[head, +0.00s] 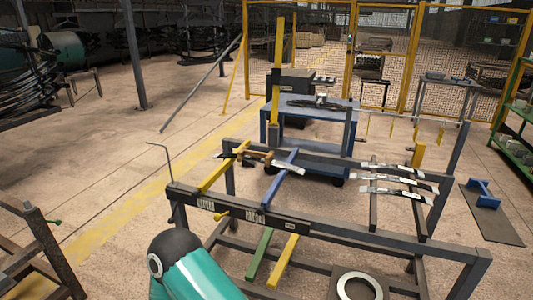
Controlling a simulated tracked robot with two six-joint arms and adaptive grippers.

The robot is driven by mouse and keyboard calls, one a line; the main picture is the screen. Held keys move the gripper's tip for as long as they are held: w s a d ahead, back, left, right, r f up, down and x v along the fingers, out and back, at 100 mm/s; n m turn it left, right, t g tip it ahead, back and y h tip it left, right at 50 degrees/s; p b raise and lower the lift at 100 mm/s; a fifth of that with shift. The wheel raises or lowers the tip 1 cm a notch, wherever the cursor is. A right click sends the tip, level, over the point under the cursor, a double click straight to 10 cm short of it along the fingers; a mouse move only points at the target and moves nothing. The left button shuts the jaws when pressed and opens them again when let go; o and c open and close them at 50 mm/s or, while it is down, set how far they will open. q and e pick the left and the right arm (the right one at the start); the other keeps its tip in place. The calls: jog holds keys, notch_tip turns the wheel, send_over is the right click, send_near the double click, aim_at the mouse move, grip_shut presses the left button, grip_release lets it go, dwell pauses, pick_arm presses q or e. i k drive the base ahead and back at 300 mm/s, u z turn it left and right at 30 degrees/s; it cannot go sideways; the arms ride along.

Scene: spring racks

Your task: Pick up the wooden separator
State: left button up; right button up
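A short brown piece (256,156) that looks like the wooden separator lies across the top of the dark metal rack (330,233), between a yellow bar (216,174) and a blue bar (283,178). It is small in the head view, and its full shape and material are hard to tell. A flat grey metal strip (288,167) lies beside it, over the blue bar. Neither of my grippers is in view. Only a teal and black part of my own arm shows at the bottom, in front of the rack and apart from the brown piece.
Several flat metal strips (395,190) lie on the rack's right side. A blue cart (305,122) stands behind the rack. A pale ring (360,287) is low at the front. Green shelving (515,145) stands far right. The floor left of the rack is mostly open.

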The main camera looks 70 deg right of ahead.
aim_at(269, 158)
jog(key=z, duration=0.45)
jog(key=i, duration=1.15)
jog(key=z, duration=1.05)
jog(key=i, duration=0.45)
jog(key=z, duration=0.25)
jog(key=k, duration=0.9)
jog(key=z, duration=0.2)
jog(key=i, duration=0.9)
jog(key=u, duration=0.05)
